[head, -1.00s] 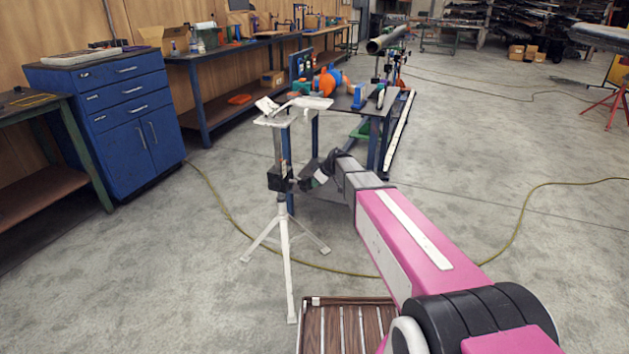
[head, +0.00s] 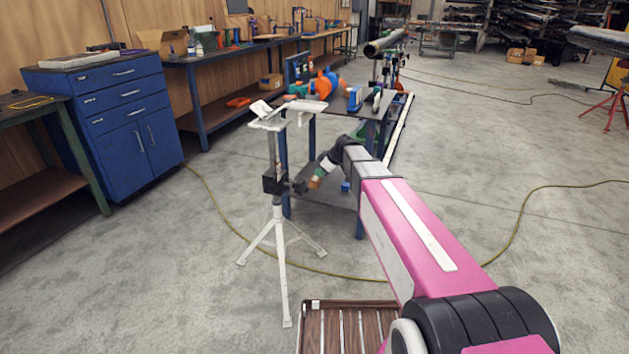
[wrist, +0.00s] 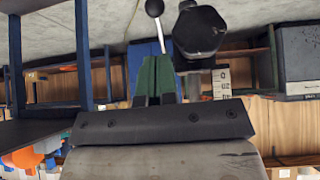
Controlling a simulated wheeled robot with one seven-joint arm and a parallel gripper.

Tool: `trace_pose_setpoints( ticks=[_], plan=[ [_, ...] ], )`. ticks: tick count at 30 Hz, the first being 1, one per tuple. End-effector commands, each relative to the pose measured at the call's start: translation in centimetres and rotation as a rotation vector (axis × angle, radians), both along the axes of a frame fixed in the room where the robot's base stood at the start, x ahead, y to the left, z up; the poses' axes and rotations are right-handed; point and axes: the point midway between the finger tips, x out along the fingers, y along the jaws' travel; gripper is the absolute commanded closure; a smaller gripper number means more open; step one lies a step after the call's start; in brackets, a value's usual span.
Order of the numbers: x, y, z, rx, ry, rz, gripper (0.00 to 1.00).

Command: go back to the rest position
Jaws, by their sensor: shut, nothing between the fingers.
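My gripper (head: 313,184) is at the end of my pink and grey arm, just right of the tripod stand's black clamp block. In the wrist view its green fingers (wrist: 155,78) are together, with nothing seen between them. The white tripod pipe stand (head: 283,262) stands upright on the floor, with a flat white top and a black clamp block (head: 275,183). In the wrist view a black knob (wrist: 200,30) and a thin ball-ended lever (wrist: 155,8) show close to the fingers. I cannot tell the exact gap between the gripper and the stand.
Behind the stand is a blue-legged table (head: 385,105) with an orange and blue part (head: 325,84) on it. A blue drawer cabinet (head: 112,130) stands at the left. A yellow cable (head: 220,211) crosses the floor. The floor at the right (head: 560,250) is largely open.

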Motion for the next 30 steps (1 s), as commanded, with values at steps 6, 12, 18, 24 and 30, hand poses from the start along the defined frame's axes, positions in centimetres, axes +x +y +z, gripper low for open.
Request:
trace_pose_setpoints(
  ticks=[6,12,18,24,30],
  plan=[
    [-0.8,-1.7,2.6,0.000,-0.001,-0.001,1.00],
    [-1.7,-2.7,2.9,-0.008,0.019,-0.021,1.00],
    [-7.3,-6.4,-1.0,-0.072,0.183,-0.220,1.00],
    [-16.0,-12.0,-6.1,-0.187,0.400,-0.576,1.00],
    [-23.9,-16.8,-9.2,-0.297,0.536,-0.929,1.00]
  ],
)
